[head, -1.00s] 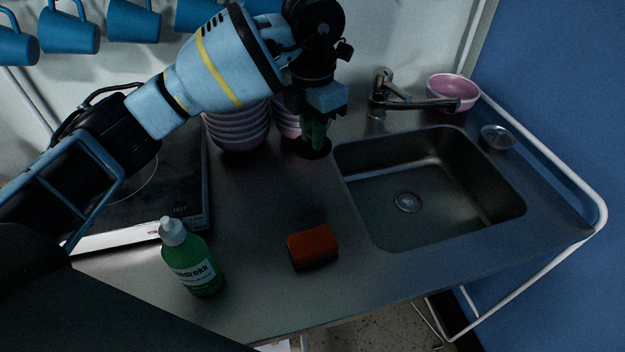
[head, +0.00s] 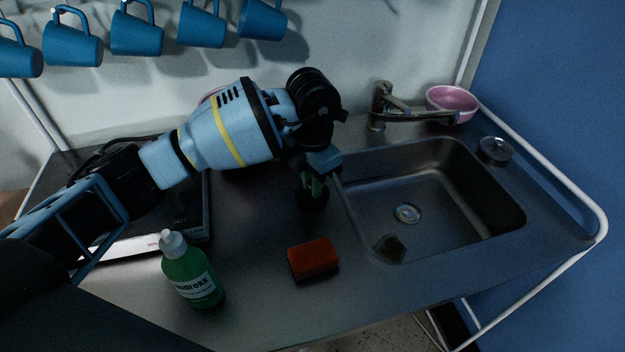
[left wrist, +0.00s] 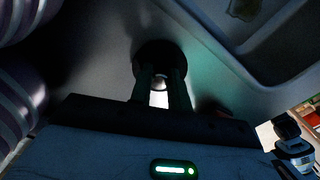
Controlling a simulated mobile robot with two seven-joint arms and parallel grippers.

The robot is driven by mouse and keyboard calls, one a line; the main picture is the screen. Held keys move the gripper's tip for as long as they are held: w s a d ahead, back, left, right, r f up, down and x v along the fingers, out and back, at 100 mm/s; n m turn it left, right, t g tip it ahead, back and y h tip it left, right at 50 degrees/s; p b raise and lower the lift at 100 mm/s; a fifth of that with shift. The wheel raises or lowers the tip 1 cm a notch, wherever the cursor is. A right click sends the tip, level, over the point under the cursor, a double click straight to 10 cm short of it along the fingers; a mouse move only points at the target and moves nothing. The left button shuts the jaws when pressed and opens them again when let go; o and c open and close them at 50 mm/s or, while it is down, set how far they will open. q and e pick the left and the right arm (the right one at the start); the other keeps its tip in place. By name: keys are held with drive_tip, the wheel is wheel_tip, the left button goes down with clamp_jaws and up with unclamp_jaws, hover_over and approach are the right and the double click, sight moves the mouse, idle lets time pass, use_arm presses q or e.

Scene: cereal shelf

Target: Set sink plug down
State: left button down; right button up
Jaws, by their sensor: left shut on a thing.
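The sink plug (head: 312,198) is a dark round disc at the fingertips of my left gripper (head: 313,184). The gripper is shut on it and points down over the metal counter (head: 255,215), just left of the sink (head: 450,205). In the left wrist view the plug (left wrist: 160,56) shows as a black disc with a bright knob between the two fingers. I cannot tell whether the plug touches the counter. My right gripper is not in view.
An orange sponge (head: 313,258) and a green soap bottle (head: 190,275) stand in front of the gripper. A small dark patch (head: 389,249) lies in the sink. The tap (head: 385,108), pink bowl (head: 452,103) and metal strainer (head: 495,149) are at right.

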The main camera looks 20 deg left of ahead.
use_arm(q)
drive_tip(key=c, duration=1.3)
unclamp_jaws()
drive_tip(key=shift+f, duration=0.15)
wheel_tip(320, 180, up, 12)
drive_tip(key=shift+r, duration=0.2)
